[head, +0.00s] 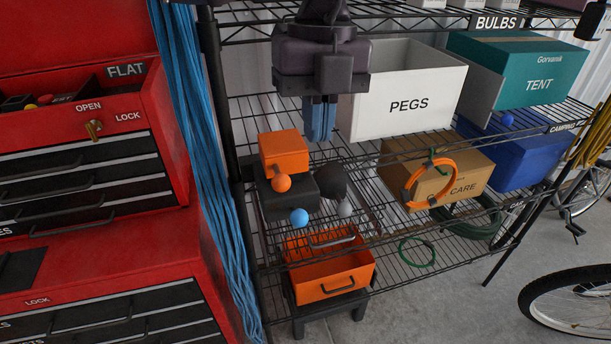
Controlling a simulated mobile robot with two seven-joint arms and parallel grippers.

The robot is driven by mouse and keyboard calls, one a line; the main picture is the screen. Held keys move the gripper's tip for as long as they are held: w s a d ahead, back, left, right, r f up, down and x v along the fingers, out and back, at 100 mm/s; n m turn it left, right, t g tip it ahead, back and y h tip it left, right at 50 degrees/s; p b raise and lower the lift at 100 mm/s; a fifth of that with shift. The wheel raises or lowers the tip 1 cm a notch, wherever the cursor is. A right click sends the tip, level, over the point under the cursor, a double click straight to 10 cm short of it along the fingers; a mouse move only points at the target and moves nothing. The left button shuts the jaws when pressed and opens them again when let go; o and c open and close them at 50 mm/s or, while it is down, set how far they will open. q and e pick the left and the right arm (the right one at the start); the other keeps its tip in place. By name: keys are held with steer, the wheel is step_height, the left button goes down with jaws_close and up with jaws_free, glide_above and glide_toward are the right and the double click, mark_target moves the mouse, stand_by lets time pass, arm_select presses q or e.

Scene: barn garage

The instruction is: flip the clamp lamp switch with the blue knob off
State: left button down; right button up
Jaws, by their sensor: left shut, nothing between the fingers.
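A light blue ball-shaped knob (299,218) shows low on the middle of the wire shelving, in front of a dark block (280,203). An orange knob (282,183) is above and left of it, and a grey knob (345,208) is to its right. A dark rounded shape (330,182), perhaps a lamp head, is behind them. I cannot tell which way the blue knob's switch is set. My left gripper (320,136) points down above the knobs, shut and empty, apart from the blue knob. My right gripper is not in view.
An orange box (284,150) stands behind the orange knob. An orange open drawer-like bin (330,283) is below. A white PEGS box (406,88) is close right of my gripper. Blue cords (190,130) and a shelf post (219,95) are left.

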arm_select(q)
steer(key=p, duration=0.1)
glide_toward(304, 217)
step_height(304, 217, down, 6)
steer(key=s, duration=0.2)
steer(key=shift+w+a+f, duration=0.1)
steer(key=shift+w+f, duration=0.25)
steer(key=shift+f, duration=0.15)
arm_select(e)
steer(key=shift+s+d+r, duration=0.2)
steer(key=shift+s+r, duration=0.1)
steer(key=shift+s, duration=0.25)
arm_select(q)
steer(key=shift+w+f, duration=0.1)
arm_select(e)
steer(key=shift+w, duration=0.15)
arm_select(q)
steer(key=shift+f, duration=0.1)
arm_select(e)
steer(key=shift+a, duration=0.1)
